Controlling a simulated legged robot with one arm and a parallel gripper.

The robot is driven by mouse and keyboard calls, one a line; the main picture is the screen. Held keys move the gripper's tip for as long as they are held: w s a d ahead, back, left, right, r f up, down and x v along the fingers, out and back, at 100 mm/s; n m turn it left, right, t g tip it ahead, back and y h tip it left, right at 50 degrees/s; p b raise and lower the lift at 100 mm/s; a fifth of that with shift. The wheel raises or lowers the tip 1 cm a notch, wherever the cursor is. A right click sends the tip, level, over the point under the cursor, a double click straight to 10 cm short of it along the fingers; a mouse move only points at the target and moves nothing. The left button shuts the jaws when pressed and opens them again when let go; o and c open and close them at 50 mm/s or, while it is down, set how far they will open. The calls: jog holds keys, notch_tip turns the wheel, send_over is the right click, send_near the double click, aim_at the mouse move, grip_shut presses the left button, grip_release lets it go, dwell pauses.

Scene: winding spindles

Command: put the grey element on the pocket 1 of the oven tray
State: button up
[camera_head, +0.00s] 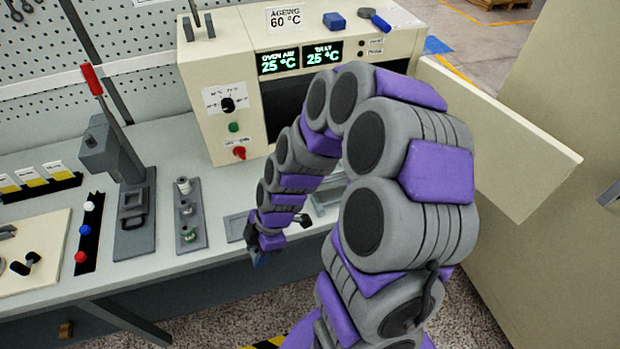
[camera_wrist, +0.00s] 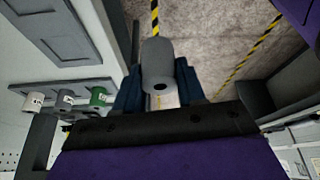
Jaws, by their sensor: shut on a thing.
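My gripper (camera_wrist: 158,92) is shut on the grey element (camera_wrist: 158,58), a grey cylinder with a dark hole in its end, gripped between dark blue jaws. In the head view my gripper (camera_head: 262,257) hangs at the bench's front edge; the element cannot be made out there. A grey tray-like plate with shallow rectangular recesses (camera_wrist: 78,48) shows at upper left in the wrist view. In the head view, recessed grey pieces lie beside and behind my arm, partly hidden. I cannot tell which recess is pocket 1. The gripped element is apart from the plate.
The oven (camera_head: 222,100) stands at the back, its door (camera_head: 510,140) swung open to the right; my arm hides much of its opening. A grey rack (camera_head: 204,222) with small spools, one green (camera_head: 188,235), stands left of my gripper. A lever press (camera_head: 135,215) stands farther left.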

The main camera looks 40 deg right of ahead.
jog(key=d+r+m+t+h+p, duration=0.1)
jog(key=d+r+m+t+p, duration=0.2)
jog(key=d, duration=1)
jog(key=d+r+m+h, duration=0.1)
jog(key=d+r+m, duration=0.35)
jog(key=d, duration=0.75)
jog(key=shift+m, duration=0.45)
jog(key=w+d, duration=0.2)
jog(key=w, duration=0.2)
jog(key=w+d+f, duration=0.1)
jog(key=w+d, duration=0.2)
jog(key=w, duration=0.2)
jog(key=w+d+f+b, duration=0.1)
jog(key=w+d, duration=0.2)
jog(key=w, duration=0.1)
jog(key=shift+w+d, duration=0.15)
jog(key=shift+w, duration=0.15)
notch_tip(320, 180, down, 4)
jog(key=shift+r+y, duration=0.1)
jog(key=shift+y, duration=0.2)
jog(key=shift+r, duration=0.1)
jog(key=shift+b, duration=0.3)
jog(key=o, duration=1.1)
jog(key=shift+c, duration=0.2)
